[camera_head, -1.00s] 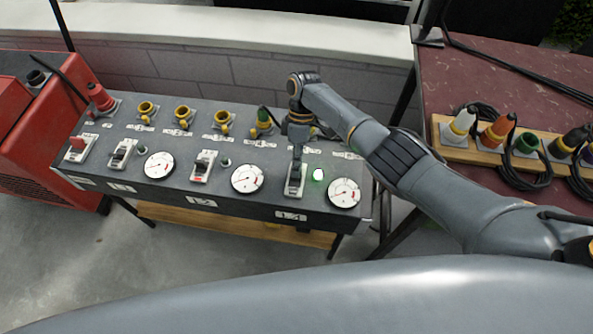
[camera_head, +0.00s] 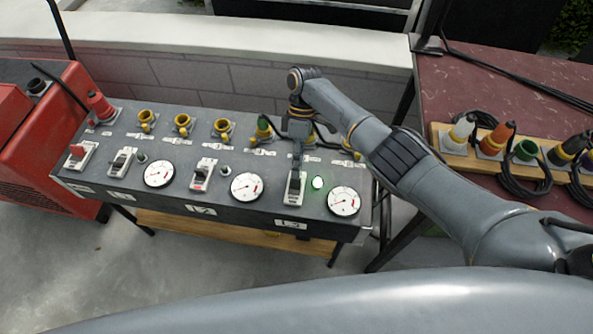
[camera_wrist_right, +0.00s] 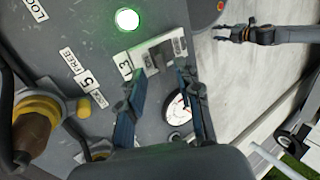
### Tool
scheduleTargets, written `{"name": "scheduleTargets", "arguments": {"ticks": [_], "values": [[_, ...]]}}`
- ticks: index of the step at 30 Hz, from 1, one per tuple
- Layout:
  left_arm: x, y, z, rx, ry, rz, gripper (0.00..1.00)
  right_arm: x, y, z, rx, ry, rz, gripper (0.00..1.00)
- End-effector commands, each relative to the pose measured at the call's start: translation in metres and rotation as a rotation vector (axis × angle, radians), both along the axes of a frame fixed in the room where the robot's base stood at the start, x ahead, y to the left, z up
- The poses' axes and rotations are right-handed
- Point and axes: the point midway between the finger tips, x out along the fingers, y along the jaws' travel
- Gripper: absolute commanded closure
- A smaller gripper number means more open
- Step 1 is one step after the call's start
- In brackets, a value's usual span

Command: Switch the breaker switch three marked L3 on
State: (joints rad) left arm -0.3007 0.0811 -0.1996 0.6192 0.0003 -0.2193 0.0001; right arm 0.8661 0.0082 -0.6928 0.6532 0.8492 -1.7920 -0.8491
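The L3 breaker switch (camera_head: 295,192) sits on the sloping grey panel, in the column nearest its right end. Its green lamp (camera_head: 317,182) beside it is lit, also bright in the wrist view (camera_wrist_right: 127,19). My right gripper (camera_head: 298,168) hangs just above the breaker, pointing down. In the wrist view its two fingers (camera_wrist_right: 160,88) are apart with nothing between them. My left gripper (camera_wrist_right: 222,33) shows at the wrist view's upper right, fingers apart, away from the panel.
Two other breakers (camera_head: 121,162) (camera_head: 203,175) and round dials (camera_head: 159,173) share the panel. Yellow sockets (camera_head: 183,124) line its back; a green plug (camera_head: 263,127) is in one. A red machine (camera_head: 50,130) stands left, a table with cable plugs (camera_head: 500,140) right.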

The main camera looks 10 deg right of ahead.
Motion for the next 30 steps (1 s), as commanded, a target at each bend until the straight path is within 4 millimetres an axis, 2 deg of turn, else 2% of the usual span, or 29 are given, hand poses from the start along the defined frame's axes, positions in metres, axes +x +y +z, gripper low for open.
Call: {"name": "scheduleTargets", "arguments": {"ticks": [1,6,12,18,30], "values": [[0.0,-0.001,0.0,0.0,-0.001,0.0,0.61,0.007,-0.002,0.011,0.0,-0.004,0.0,0.66],[0.001,-0.001,0.0,-0.001,-0.001,0.0,0.61,0.023,-0.007,0.043,0.0,-0.002,0.0,0.66],[0.001,-0.001,0.0,-0.001,-0.001,0.0,0.61,0.037,-0.012,0.069,0.0,0.0,-0.001,0.66],[0.001,-0.001,0.0,-0.001,-0.001,0.0,0.61,0.04,-0.013,0.077,-0.001,0.001,0.0,0.66],[0.001,-0.001,0.0,-0.001,-0.001,-0.001,0.61,0.04,-0.013,0.077,0.0,0.001,0.0,0.66]]}}
